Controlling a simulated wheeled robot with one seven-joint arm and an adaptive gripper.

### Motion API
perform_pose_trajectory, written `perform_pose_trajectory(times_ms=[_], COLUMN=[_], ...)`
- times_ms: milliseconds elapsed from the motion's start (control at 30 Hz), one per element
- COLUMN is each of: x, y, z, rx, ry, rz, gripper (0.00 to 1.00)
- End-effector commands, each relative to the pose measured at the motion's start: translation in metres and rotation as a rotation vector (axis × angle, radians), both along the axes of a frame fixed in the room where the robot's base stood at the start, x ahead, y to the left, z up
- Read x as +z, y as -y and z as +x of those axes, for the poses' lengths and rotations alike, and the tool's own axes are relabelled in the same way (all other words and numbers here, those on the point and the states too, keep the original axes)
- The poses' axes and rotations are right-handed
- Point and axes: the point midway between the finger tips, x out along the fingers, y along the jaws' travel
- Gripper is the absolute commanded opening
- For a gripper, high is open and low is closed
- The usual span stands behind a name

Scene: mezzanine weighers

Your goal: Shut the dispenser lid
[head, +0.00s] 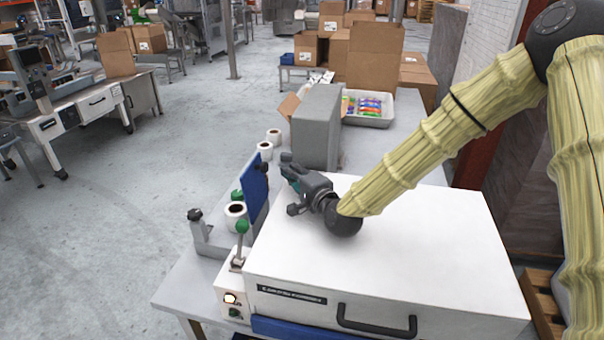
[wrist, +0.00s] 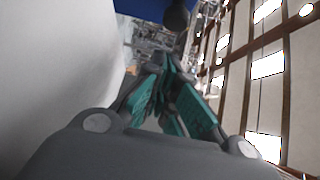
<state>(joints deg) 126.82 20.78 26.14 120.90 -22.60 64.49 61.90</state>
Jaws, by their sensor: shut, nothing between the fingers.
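A blue panel (head: 254,187), which looks like the dispenser lid, stands upright at the left side of a large white box. A dark knob (head: 261,167) sits near its top. My gripper (head: 287,168) is shut and empty, just right of the panel's upper part, above the white box; I cannot tell whether it touches. In the wrist view the teal fingers (wrist: 165,85) are together, with a blue strip (wrist: 145,8) and a dark round knob (wrist: 177,17) beyond them. The panel's hinge is not clearly visible.
The white box (head: 400,235) with a black front handle fills the table's front. A grey upright block (head: 317,125) stands behind my gripper. White rolls (head: 235,214) and a green-knobbed lever (head: 241,228) are at the left. A tray (head: 371,119) of colourful packets lies farther back.

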Motion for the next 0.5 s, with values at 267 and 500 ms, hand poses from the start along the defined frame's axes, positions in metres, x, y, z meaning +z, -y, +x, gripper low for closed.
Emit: perform_pose_trajectory(times_ms=[267,500], x=[0.000,-0.002], y=[-0.026,-0.033], z=[0.007,0.009], rx=[0.002,0.002], ry=[-0.001,-0.001], rz=[-0.001,0.000], gripper=[0.00,0.00])
